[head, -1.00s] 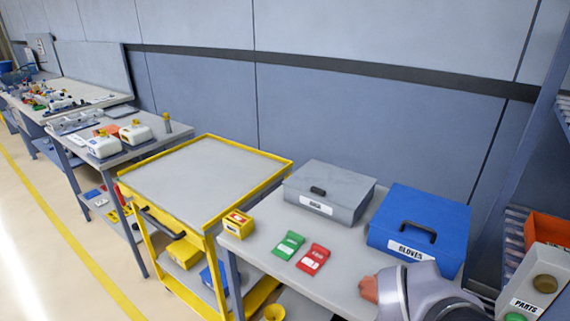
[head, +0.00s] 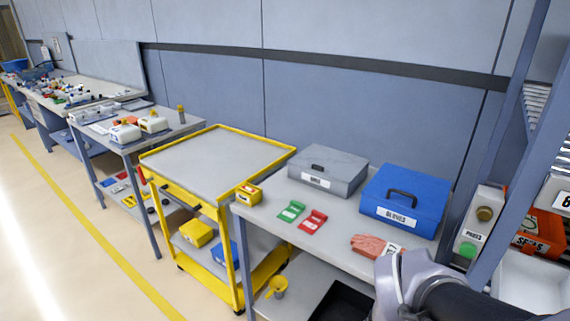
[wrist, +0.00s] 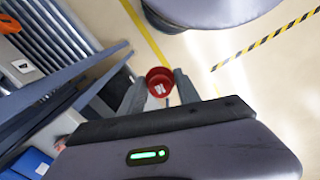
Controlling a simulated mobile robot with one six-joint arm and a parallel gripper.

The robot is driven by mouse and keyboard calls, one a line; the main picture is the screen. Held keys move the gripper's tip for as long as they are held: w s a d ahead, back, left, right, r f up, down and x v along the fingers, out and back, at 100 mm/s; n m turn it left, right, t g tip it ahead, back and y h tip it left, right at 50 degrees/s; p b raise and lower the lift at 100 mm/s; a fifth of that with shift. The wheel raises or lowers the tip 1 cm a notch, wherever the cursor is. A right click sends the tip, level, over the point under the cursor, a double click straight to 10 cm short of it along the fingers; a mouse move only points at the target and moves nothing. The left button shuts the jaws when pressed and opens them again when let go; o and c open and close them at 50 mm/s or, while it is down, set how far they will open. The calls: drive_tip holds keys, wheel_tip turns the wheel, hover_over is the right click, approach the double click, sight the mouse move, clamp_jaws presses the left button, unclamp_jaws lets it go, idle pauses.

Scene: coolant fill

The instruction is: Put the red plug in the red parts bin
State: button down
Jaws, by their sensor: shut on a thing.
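In the wrist view my gripper (wrist: 158,92) is shut on the red plug (wrist: 160,76), a round red piece with a pale mark on its face. The plug sits between the two fingertips, held in the air with floor behind it. In the head view only part of my arm shows at the lower right; my gripper and the plug are out of sight there. An orange-red bin (head: 536,236) with a white label, seemingly reading SEALS, stands on the rack at the far right. I cannot tell whether it is the red parts bin.
A table (head: 340,250) holds a grey box (head: 325,170), a blue gloves box (head: 402,200), red-orange gloves (head: 374,245) and small green and red packets. A yellow cart (head: 215,160) stands left of it. A control box (head: 480,220) and rack upright (head: 525,150) are at right. Floor at left is clear.

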drive_tip(key=w+f+m, duration=0.3)
drive_tip(key=w+f, duration=0.2)
drive_tip(key=w, duration=0.3)
drive_tip(key=w+f+m, duration=0.3)
drive_tip(key=w+f, duration=0.2)
drive_tip(key=w, duration=0.3)
drive_tip(key=shift+w+m, duration=0.3)
drive_tip(key=shift+m, duration=0.1)
